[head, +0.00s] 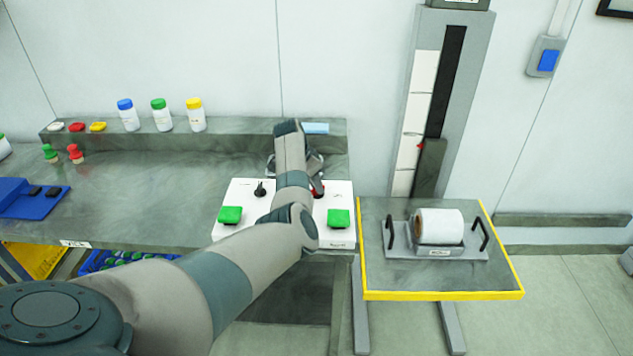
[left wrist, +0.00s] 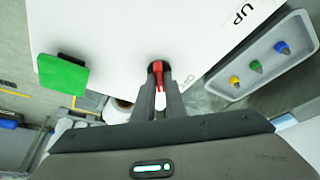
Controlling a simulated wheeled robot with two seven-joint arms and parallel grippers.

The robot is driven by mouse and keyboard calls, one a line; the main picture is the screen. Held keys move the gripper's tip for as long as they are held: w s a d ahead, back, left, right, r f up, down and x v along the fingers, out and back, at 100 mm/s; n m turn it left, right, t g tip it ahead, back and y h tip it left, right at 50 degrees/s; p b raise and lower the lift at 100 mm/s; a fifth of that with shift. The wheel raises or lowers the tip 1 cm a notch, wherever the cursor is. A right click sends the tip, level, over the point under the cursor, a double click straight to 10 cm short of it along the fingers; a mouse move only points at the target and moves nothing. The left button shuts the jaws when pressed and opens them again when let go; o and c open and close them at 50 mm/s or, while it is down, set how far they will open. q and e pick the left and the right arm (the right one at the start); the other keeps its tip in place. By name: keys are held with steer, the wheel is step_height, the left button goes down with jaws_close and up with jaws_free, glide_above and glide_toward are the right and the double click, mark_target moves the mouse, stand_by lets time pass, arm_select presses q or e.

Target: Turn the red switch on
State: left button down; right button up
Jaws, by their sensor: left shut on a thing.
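The red switch (head: 318,191) is on the right side of a white control panel (head: 246,193), partly hidden by my left arm in the head view. The left wrist view shows it as a red lever (left wrist: 157,68) standing out from the white panel face. My left gripper (left wrist: 160,90) is shut on the red switch, with one dark finger on each side of it. In the head view, most of this gripper is behind my arm. My right gripper is not in view.
The panel also has a black knob (head: 260,189) and green buttons at left (head: 230,215) and right (head: 339,219). Bottles stand on the ledge behind. To the right, a yellow-edged platform (head: 390,277) carries a white roll (head: 440,224) on a handled tray.

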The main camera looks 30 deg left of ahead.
arm_select(q)
steer(key=shift+a+m+h, duration=0.2)
steer(key=shift+m+h, duration=0.1)
steer(key=shift+m, duration=0.7)
steer(key=shift+f+m+g+h+b, duration=0.2)
steer(key=shift+m+g+h+b, duration=0.1)
steer(key=shift+m+b, duration=0.65)
steer(key=m+b, duration=0.1)
steer(key=b, duration=0.1)
steer(key=m+h+b, duration=0.1)
steer(key=m+b, duration=0.1)
steer(key=b, duration=0.1)
steer(key=shift+w+m+g, duration=0.2)
steer(key=shift+m+g, duration=0.05)
steer(key=shift+g, duration=0.15)
steer(key=shift+r+m+b, duration=0.2)
steer(key=shift+m+b, duration=0.2)
steer(key=shift+b, duration=0.1)
steer(key=c, duration=1.8)
jaws_free()
steer(key=shift+r, duration=0.1)
